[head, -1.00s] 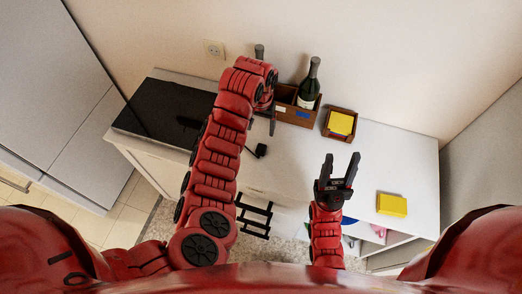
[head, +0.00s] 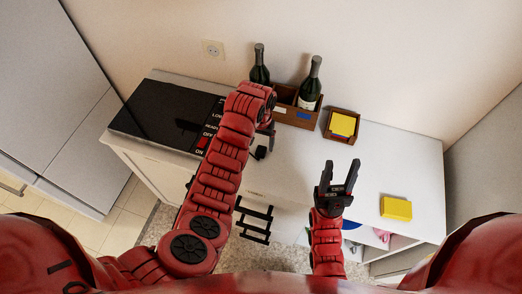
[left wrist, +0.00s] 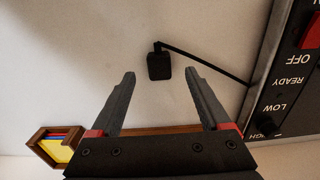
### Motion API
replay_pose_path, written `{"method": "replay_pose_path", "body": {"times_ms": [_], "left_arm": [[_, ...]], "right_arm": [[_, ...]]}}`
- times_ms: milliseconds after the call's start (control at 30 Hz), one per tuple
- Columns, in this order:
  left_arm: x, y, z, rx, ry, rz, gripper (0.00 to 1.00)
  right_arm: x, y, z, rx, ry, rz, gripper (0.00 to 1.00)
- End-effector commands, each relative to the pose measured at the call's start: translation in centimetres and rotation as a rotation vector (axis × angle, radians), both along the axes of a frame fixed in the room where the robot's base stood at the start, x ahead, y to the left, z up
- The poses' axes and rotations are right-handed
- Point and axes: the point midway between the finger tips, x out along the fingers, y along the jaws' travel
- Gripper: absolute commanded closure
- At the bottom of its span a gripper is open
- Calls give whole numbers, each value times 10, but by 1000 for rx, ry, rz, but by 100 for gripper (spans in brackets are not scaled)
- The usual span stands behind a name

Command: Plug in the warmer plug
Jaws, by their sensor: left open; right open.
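The black warmer plug (head: 261,153) lies on the white counter beside the warmer. In the left wrist view the plug (left wrist: 159,66) sits just beyond and between my fingertips, apart from both, with its cord running to the warmer panel. My left gripper (left wrist: 160,74) is open and empty, pointing at the counter; in the head view my own arm partly hides it. The black warmer (head: 155,105) has a control panel with a red switch. A wall socket (head: 212,48) is on the back wall, empty. My right gripper (head: 341,166) is open and empty near the counter's front edge.
A wooden box (head: 298,115) with two dark bottles (head: 312,80) stands against the wall. Beside it is a small wooden tray (head: 329,136) with yellow notes. A yellow block (head: 396,208) lies at the right.

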Motion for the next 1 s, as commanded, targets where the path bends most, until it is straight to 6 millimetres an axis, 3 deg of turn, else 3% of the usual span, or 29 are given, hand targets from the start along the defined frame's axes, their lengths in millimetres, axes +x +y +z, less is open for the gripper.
{"method": "replay_pose_path", "body": {"times_ms": [33,167,400,833,1000], "left_arm": [[-2,-1,-1,2,4,-1,20],[-3,-1,-16,2,7,-2,20],[-1,-1,-39,0,2,0,20],[-1,-1,-42,0,-1,-1,20],[-1,-1,-42,0,0,0,49]], "right_arm": [[0,0,11,0,0,0,50],[0,0,22,0,0,0,50],[0,0,26,0,0,0,50],[0,0,26,0,0,0,50],[0,0,26,0,0,0,50]]}}
